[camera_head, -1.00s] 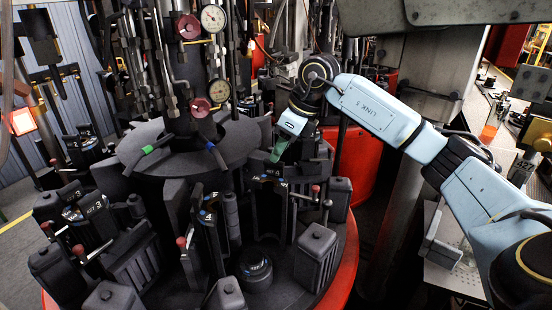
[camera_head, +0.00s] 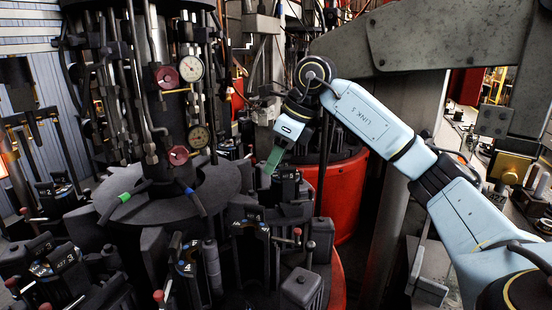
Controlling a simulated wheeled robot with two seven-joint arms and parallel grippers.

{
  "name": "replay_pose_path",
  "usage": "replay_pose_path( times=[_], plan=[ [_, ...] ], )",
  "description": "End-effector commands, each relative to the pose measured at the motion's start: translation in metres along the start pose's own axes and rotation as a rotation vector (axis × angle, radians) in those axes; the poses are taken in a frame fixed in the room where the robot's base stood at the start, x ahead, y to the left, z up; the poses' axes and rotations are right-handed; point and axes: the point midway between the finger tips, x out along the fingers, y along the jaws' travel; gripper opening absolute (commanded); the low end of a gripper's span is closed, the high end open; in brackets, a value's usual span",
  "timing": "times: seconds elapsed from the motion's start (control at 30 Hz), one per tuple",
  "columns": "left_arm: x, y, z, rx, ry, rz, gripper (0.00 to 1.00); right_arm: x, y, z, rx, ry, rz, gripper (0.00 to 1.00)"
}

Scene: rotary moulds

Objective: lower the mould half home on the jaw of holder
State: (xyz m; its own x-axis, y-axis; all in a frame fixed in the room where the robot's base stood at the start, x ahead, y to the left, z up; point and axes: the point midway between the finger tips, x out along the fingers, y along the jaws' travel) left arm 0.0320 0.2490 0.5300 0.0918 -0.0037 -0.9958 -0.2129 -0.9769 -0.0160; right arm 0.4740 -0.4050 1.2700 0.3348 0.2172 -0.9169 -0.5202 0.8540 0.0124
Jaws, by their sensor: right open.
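My right gripper (camera_head: 272,163) hangs from the pale blue arm that comes in from the right. Its green finger points down, and it is open with nothing visible held in it. It is above and behind the nearest dark holder (camera_head: 250,234), which has a small blue-marked label, and is apart from it. A dark mould half cannot be clearly told from the dark holder parts there. My left gripper is not in view.
A dark round plate (camera_head: 215,190) with a green and a blue handle lies left of the gripper. Rods and gauges (camera_head: 190,68) rise above it. More dark holders (camera_head: 60,268) with red-tipped levers stand in front. A red drum (camera_head: 345,190) stands behind.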

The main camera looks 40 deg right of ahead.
Motion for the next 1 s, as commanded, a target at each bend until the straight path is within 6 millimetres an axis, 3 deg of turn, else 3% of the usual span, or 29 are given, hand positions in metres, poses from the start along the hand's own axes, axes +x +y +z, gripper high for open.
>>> replay_pose_path(
  times=[0.8,1.0],
  plan=[
    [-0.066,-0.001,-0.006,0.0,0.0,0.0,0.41,-0.061,0.001,0.027,0.0,0.0,0.0,0.42],
    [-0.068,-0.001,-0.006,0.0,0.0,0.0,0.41,-0.062,0.001,0.027,0.0,0.0,0.0,0.42]
  ],
)
